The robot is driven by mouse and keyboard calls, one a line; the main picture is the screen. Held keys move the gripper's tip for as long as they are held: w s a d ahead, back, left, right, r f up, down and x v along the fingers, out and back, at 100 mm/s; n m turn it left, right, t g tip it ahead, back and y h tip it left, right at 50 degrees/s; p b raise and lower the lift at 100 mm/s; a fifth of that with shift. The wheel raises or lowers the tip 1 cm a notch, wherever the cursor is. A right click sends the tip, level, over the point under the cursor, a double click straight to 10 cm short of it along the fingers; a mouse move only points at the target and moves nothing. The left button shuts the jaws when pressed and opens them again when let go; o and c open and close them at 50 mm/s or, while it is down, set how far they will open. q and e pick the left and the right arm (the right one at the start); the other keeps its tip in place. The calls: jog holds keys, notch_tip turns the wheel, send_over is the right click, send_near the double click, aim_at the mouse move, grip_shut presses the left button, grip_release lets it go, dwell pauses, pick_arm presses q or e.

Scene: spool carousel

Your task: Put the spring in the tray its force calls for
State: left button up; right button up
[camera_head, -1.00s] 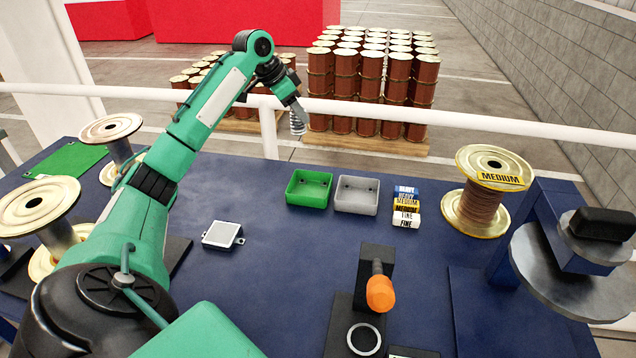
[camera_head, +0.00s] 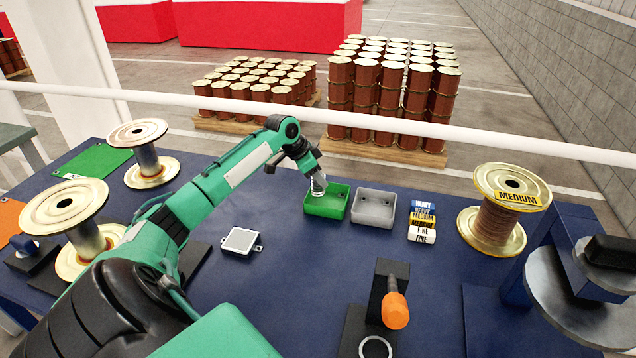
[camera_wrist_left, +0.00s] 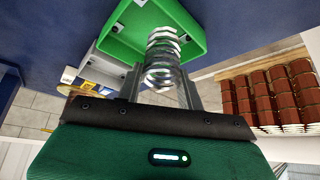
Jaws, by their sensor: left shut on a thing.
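My left gripper (camera_head: 316,180) is shut on the spring (camera_head: 318,186), a small silver metal coil. The spring also shows between the fingers in the left wrist view (camera_wrist_left: 162,58). In the head view it hangs at the left part of the green tray (camera_head: 336,207); in the left wrist view the green tray (camera_wrist_left: 200,38) lies just beyond the spring. I cannot tell whether the spring touches the tray floor. The grey tray (camera_head: 373,222) stands just right of the green one and looks empty. My right gripper is not in view.
Stacked labelled blocks (camera_head: 422,222) marked heavy, medium and fine stand right of the grey tray. A spool labelled medium (camera_head: 497,235) is farther right. A device with an orange knob (camera_head: 395,310) and a small square plate (camera_head: 240,241) stand nearer. Empty spools (camera_head: 78,230) are at left.

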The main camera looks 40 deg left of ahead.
pick_arm(q)
notch_tip(320, 180, down, 3)
jog(key=shift+r, duration=0.2)
jog(key=shift+f, duration=0.2)
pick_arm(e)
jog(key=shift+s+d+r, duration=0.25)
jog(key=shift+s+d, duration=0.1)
pick_arm(q)
jog(key=o, duration=1.1)
jog(key=shift+f, duration=0.1)
jog(key=shift+c, duration=0.2)
jog(key=b+v, duration=0.1)
jog(key=v, duration=1.1)
jog(key=shift+b, duration=0.4)
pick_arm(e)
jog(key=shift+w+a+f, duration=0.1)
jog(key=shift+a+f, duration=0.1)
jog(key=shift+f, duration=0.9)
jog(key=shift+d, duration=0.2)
